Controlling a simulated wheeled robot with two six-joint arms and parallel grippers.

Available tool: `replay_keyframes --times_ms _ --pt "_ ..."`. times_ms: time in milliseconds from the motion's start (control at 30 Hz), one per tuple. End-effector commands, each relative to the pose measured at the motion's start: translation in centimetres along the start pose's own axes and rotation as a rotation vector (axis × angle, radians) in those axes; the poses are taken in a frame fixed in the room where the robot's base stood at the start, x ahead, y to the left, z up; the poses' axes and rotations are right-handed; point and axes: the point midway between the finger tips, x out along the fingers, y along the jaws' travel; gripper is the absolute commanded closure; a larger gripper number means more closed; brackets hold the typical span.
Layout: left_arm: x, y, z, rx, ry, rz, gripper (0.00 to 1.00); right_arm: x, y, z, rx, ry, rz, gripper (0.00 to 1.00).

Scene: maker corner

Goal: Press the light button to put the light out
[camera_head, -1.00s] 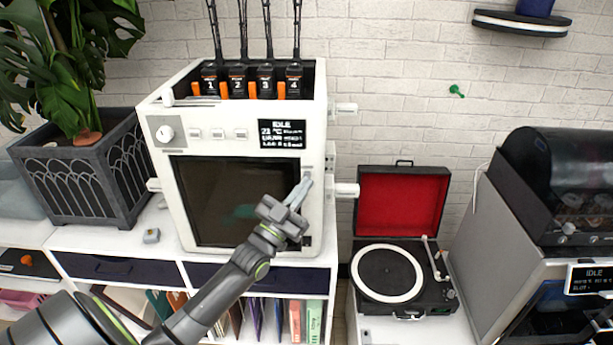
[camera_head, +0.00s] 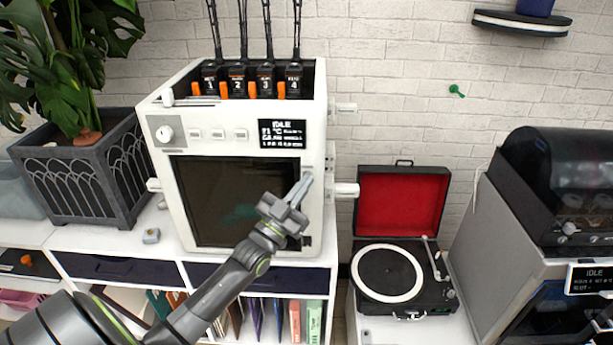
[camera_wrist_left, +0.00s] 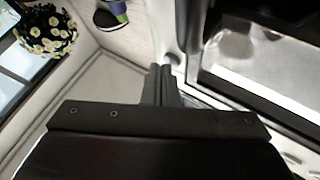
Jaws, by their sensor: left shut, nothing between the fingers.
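The white 3D printer (camera_head: 160,185) stands on the cabinet at left centre, with a dark front window (camera_head: 215,195). My left gripper (camera_head: 306,178) is shut and empty, its tips at the right front frame of the printer, beside the window. In the left wrist view the closed fingers (camera_wrist_left: 160,82) point at the pale frame beside the window's dark edge. The light button is not clearly seen; the fingers may hide it. I cannot tell whether the tips touch the frame. My right gripper is not in view.
A knob (camera_head: 165,133), a row of small panel buttons (camera_head: 218,134) and an IDLE display (camera_head: 282,133) sit above the window. A potted plant (camera_head: 85,185) stands left. An open record player (camera_head: 400,270) and a grey machine (camera_head: 480,240) stand right.

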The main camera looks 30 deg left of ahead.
Motion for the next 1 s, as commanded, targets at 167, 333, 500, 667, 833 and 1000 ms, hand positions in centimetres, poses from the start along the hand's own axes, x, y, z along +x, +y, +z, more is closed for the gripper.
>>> replay_keyframes --times_ms 167,333,500,667,833,1000 --pt "0.00 0.00 -0.01 0.000 0.000 0.000 1.00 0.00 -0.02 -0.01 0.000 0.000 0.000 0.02" --pt "0.05 -0.04 0.02 0.001 0.000 0.000 1.00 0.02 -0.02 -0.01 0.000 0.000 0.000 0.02" --pt "0.20 -0.13 0.12 0.001 0.001 0.000 1.00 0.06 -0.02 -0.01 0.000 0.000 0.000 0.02" --pt "0.13 -0.08 0.04 0.000 0.000 0.000 1.00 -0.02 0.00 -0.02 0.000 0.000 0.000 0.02" --pt "-0.31 0.23 -0.33 0.000 -0.001 0.000 1.00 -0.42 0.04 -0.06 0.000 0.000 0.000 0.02" --pt "-0.63 0.48 -0.53 0.000 0.001 0.000 1.00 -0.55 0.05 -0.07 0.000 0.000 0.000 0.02"
